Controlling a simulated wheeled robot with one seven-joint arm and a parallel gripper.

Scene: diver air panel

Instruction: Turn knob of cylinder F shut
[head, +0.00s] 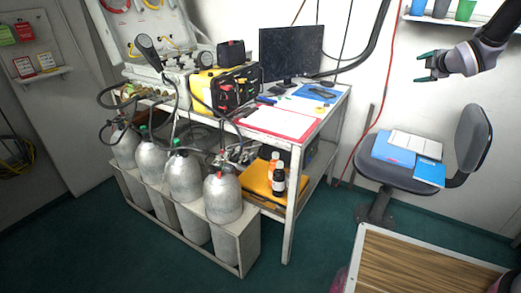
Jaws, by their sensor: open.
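Several silver cylinders stand in a grey rack (247,244) in front of the table. The nearest cylinder (222,197) is at the right end, with two more cylinders (185,178) (150,163) and a partly hidden one (124,148) to its left. Green knobs (143,129) (176,142) show on the two middle cylinders. The nearest one's valve top (221,160) is small and dark. No letters are readable, so I cannot tell which is cylinder F. My gripper (424,67) is open and empty at the upper right, by the wall, far from the cylinders.
The table (330,110) holds a monitor (291,52), a yellow-black case (226,86), a red clipboard (276,123) and the gauge panel (172,82). Black hoses hang over the cylinders. A chair (382,173) with folders stands right; a wooden-topped box (425,262) is in front. Green floor is clear between.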

